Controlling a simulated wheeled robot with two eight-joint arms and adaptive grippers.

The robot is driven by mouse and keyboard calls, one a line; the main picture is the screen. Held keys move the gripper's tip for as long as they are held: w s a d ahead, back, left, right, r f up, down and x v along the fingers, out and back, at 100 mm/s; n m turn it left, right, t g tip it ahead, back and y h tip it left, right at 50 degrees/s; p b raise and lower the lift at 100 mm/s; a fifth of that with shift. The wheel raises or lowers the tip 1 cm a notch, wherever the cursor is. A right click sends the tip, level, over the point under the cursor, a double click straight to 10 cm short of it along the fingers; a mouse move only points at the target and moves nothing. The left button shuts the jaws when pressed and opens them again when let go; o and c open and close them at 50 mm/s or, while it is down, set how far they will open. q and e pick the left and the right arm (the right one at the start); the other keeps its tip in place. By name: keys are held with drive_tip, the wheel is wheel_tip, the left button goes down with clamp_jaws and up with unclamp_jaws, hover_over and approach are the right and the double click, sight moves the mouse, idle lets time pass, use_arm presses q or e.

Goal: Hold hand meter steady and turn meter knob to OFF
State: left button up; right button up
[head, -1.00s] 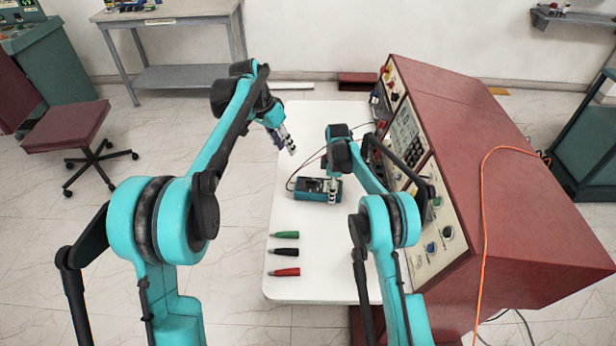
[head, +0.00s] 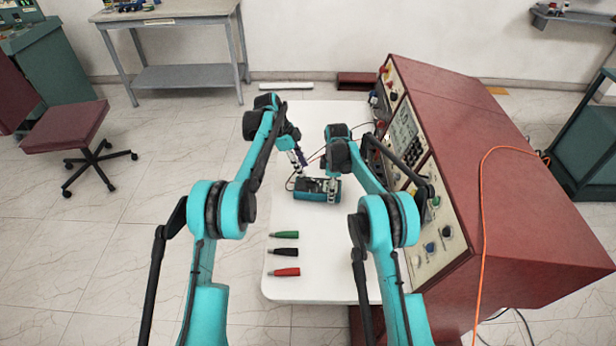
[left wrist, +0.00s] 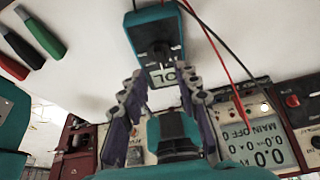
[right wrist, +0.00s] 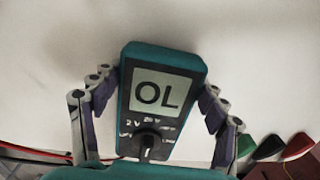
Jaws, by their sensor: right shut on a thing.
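The teal hand meter (head: 314,196) lies on the white table. The right wrist view shows its face (right wrist: 130,105), with a screen reading OL and a dark knob (right wrist: 148,141) below it. My right gripper (right wrist: 157,88) has its fingers on both sides of the meter and is shut on it. My left gripper (head: 302,168) is above the meter's left end in the head view. In the left wrist view my left gripper (left wrist: 157,86) has its fingers spread apart, empty, with the meter and its knob (left wrist: 160,53) just beyond the fingertips.
Green (head: 285,235), black (head: 284,251) and red (head: 285,272) probes lie on the table's near part. A red console (head: 500,180) with a sloped panel stands along the right side. Thin leads run by the meter. The table's far end is clear.

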sight(310, 180)
use_arm(q)
drive_tip(key=x, duration=0.5)
drive_tip(key=shift+d+f, duration=0.1)
drive_tip(key=shift+f, duration=0.3)
clamp_jaws()
